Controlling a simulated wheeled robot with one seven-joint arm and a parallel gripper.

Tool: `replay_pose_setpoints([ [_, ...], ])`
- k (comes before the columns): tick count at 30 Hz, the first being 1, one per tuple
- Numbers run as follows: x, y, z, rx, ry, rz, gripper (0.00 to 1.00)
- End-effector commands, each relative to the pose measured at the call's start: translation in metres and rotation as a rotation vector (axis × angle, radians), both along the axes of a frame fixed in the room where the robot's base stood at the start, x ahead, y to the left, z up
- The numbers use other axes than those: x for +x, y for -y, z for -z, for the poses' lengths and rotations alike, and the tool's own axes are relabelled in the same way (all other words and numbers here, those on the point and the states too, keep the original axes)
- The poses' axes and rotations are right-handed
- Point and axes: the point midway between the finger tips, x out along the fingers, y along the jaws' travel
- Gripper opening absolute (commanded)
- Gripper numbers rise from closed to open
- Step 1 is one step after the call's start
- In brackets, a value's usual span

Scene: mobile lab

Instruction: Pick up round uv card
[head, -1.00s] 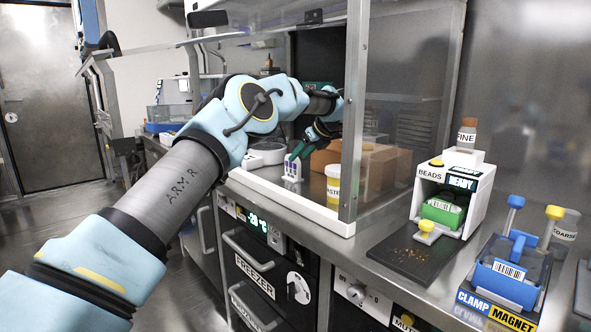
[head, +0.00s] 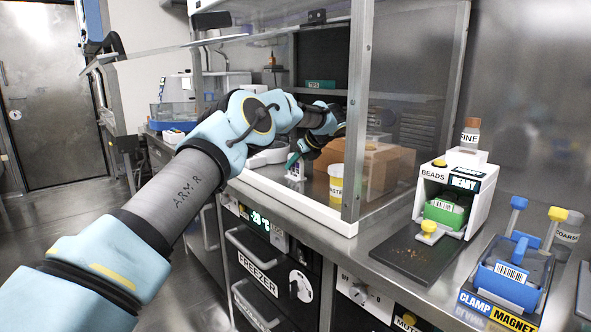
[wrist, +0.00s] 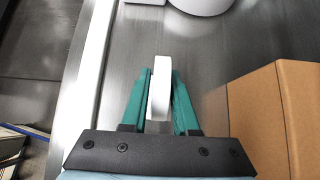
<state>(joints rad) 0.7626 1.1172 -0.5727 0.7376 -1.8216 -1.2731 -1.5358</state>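A thin white piece, seen edge-on with a rounded end, stands between the green fingers of my gripper (wrist: 160,85) in the wrist view. I take it to be the round uv card (wrist: 160,96); its face is turned away. The fingers lie along both of its sides and appear shut on it. In the head view my gripper (head: 292,161) is inside the glass-fronted cabinet, low over its floor, at a small white item with purple marks. My wrist partly covers this spot, and I cannot tell how far the card is off the floor.
A brown box (wrist: 275,115) stands right of my gripper. A round white dish (head: 268,155) lies left of the gripper. The cabinet's white front edge (head: 290,204) runs beside my arm.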

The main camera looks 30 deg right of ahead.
Motion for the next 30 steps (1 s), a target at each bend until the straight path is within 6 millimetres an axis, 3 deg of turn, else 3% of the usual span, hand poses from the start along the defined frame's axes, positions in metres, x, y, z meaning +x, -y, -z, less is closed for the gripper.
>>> replay_pose_setpoints([
  [1,-0.0001,0.0,-0.0001,0.0,0.0,0.0,0.21],
  [7,-0.0001,0.0,-0.0001,0.0,0.0,0.0,0.0],
  [30,0.0045,-0.0039,-0.0081,-0.001,0.0,-0.001,0.0],
])
